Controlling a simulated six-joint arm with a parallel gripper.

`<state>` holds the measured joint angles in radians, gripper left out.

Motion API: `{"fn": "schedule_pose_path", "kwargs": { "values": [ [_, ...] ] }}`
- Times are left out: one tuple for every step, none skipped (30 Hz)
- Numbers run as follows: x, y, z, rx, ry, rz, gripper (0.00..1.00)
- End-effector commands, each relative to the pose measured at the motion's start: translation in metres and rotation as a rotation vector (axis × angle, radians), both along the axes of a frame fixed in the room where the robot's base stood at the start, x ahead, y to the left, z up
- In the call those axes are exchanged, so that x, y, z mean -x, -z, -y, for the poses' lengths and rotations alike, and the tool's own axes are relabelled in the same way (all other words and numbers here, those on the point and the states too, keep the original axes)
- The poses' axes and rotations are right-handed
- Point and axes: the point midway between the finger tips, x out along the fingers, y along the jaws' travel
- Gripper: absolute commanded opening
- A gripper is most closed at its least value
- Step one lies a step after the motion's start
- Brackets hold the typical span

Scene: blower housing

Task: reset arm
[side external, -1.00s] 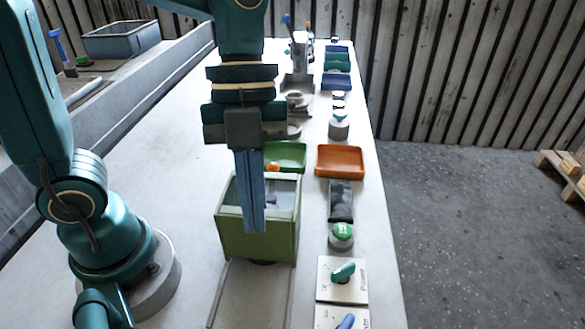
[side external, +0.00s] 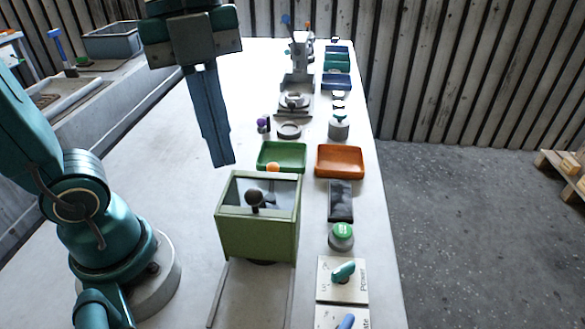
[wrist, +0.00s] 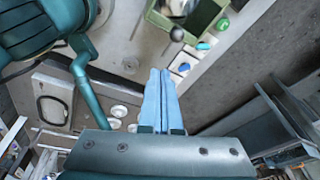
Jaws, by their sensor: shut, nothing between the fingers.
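My gripper (side external: 222,163) is shut and empty, its long blue fingers together and pointing down. It hangs above the bench, up and to the left of the green box in the side external view. The fingers also show in the wrist view (wrist: 161,74). The green box (side external: 257,237) stands on the bench with a dark round knob (side external: 254,197) at its top. Part of the box shows at the top of the wrist view (wrist: 207,16).
A green tray (side external: 282,156) and an orange tray (side external: 340,162) lie behind the box. A green button (side external: 341,231) and switch panels (side external: 342,279) line the right edge. Fixtures (side external: 295,100) stand farther back. The bench left of the box is clear.

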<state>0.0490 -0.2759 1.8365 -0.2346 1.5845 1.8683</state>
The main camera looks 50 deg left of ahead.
Motion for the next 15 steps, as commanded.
{"fn": "schedule_pose_path", "kwargs": {
  "values": [
    [0.005, 0.005, -0.005, -0.016, -0.13, 0.022, 0.0],
    [0.006, 0.009, -0.009, -0.025, -0.208, 0.034, 0.0],
    [0.007, 0.014, -0.012, -0.031, -0.315, 0.047, 0.0],
    [0.007, 0.017, -0.015, -0.034, -0.399, 0.058, 0.0],
    [0.008, 0.021, -0.019, -0.035, -0.481, 0.069, 0.0],
    [0.008, 0.026, -0.022, -0.031, -0.593, 0.084, 0.0],
    [0.008, 0.03, -0.026, -0.027, -0.678, 0.093, 0.0],
    [0.008, 0.033, -0.028, -0.02, -0.761, 0.103, 0.0],
    [0.008, 0.038, -0.032, -0.008, -0.872, 0.115, 0.0],
    [0.007, 0.042, -0.035, 0.004, -0.954, 0.124, 0.0],
    [0.007, 0.045, -0.037, 0.017, -1.035, 0.131, 0.0],
    [0.007, 0.05, -0.041, 0.039, -1.141, 0.14, 0.0],
    [0.006, 0.053, -0.043, 0.057, -1.22, 0.146, 0.0],
    [0.005, 0.056, -0.045, 0.076, -1.296, 0.15, 0.0],
    [0.004, 0.06, -0.048, 0.103, -1.392, 0.153, 0.0]
  ]
}}
